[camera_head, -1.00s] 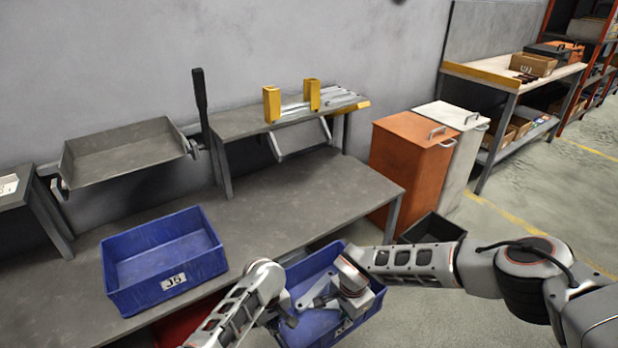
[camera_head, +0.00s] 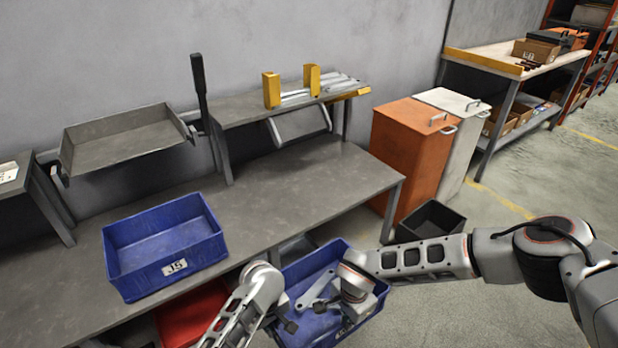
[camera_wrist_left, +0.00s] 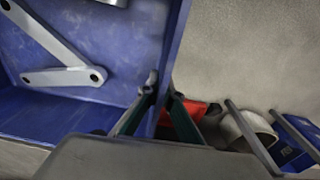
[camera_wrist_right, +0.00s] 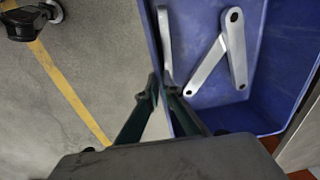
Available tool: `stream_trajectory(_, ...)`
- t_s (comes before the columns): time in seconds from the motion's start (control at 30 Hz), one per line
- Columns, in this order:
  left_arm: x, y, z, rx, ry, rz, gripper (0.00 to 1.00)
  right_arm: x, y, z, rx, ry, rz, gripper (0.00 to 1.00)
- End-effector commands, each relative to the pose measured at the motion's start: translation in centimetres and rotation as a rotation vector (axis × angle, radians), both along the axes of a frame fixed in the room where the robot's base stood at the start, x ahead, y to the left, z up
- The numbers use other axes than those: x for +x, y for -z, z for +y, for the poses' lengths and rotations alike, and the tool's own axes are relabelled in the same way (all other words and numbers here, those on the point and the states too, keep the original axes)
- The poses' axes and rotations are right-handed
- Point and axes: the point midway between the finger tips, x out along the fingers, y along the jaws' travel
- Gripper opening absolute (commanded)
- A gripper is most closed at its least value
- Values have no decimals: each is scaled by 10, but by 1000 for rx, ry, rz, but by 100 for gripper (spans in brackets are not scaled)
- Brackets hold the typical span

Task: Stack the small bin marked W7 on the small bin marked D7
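A blue bin (camera_head: 312,262) holding grey metal brackets (camera_head: 316,290) is between my two grippers, in front of the bench; its label is mostly covered and unreadable. My left gripper (camera_wrist_left: 160,95) is closed on one wall of this bin, which also fills the upper left of the left wrist view (camera_wrist_left: 85,112). My right gripper (camera_wrist_right: 162,92) is closed on another wall, with the bin (camera_wrist_right: 262,112) at the right of its view. In the head view my arms partly hide the bin. I can read neither W7 nor D7 on any bin.
A blue bin marked J5 (camera_head: 130,284) stands on the grey bench (camera_head: 290,205). A red bin (camera_head: 190,318) is low under its front edge. A black bin (camera_head: 430,220) sits on the floor by orange (camera_head: 415,150) and white cabinets (camera_head: 466,140). Floor at right is open.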

Motion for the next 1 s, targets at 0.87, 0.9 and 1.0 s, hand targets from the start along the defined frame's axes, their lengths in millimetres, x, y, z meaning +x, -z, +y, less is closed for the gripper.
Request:
stream_trajectory(0.87,-37,-3,-4,-10,1,-5,0,-36,-4,4,7,-3,-7,0)
stream_trajectory(0.9,-37,-3,-4,-9,1,-5,0,-36,-4,3,7,-3,-7,0)
stream_trajectory(1.0,-34,-3,-4,-8,1,-6,0,-34,-4,4,6,-2,-8,0)
